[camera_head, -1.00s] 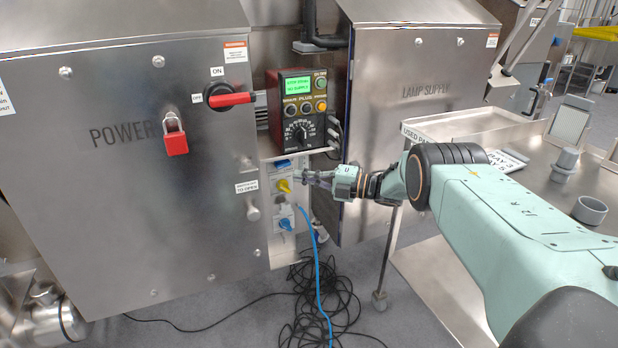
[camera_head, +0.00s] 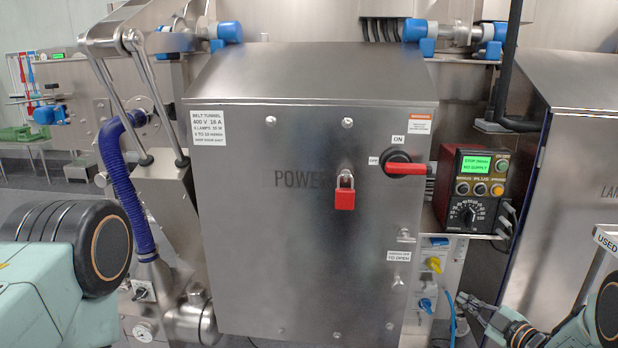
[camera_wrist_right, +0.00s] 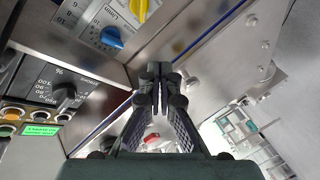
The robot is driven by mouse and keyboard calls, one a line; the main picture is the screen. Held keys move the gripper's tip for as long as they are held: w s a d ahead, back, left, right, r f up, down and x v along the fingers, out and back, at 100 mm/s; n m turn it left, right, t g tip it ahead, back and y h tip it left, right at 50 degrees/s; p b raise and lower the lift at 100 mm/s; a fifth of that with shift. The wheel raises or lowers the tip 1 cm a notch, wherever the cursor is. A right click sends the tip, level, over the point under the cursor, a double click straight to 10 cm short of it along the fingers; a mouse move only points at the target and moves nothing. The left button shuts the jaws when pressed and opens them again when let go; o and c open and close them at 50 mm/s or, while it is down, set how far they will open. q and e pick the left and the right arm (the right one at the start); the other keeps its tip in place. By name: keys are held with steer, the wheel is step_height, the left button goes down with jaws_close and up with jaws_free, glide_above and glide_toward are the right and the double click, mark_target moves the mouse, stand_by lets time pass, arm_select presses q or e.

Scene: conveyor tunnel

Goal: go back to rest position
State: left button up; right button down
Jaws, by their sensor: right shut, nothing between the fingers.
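My right gripper (camera_head: 464,299) is at the lower right of the head view, its fingers together with nothing between them. It is just right of the small panel with a yellow knob (camera_head: 435,264) and a blue knob (camera_head: 426,304), and appears apart from both. In the right wrist view my right gripper (camera_wrist_right: 152,76) is shut and empty, and the blue knob (camera_wrist_right: 111,37) lies beyond it at the upper left. My left arm shows at the lower left of the head view; its gripper is out of the picture.
The steel POWER cabinet (camera_head: 290,235) fills the middle, with a red padlock (camera_head: 344,196) and a red switch handle (camera_head: 406,169). A black and red control box (camera_head: 476,190) stands right of it. The lamp supply cabinet (camera_head: 580,150) is at the right edge. A blue hose (camera_head: 127,185) runs at left.

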steer(key=s+a+f+m+g+h+p, duration=0.1)
steer(key=s+a+f+m+g, duration=0.1)
steer(key=s+a+f+m, duration=0.4)
steer(key=s+a+f+m+g+h+p, duration=0.1)
steer(key=s+f+m+g+h, duration=0.15)
steer(key=s, duration=0.55)
steer(key=s+a+f+m+g+h, duration=0.1)
steer(key=s+a+f+m+g, duration=0.3)
steer(key=s, duration=0.3)
steer(key=s+a+m+g+p, duration=0.1)
steer(key=s+a+g, duration=0.1)
steer(key=s, duration=0.6)
steer(key=s+a+m+g+p, duration=0.1)
steer(key=s+a+g, duration=0.1)
steer(key=s, duration=0.6)
steer(key=s+a+r+g+h+p, duration=0.1)
steer(key=s+a+r+g+p, duration=0.1)
steer(key=s+r, duration=0.7)
steer(key=s, duration=0.3)
steer(key=shift+n+g+p, duration=0.3)
steer(key=shift+n+g, duration=0.05)
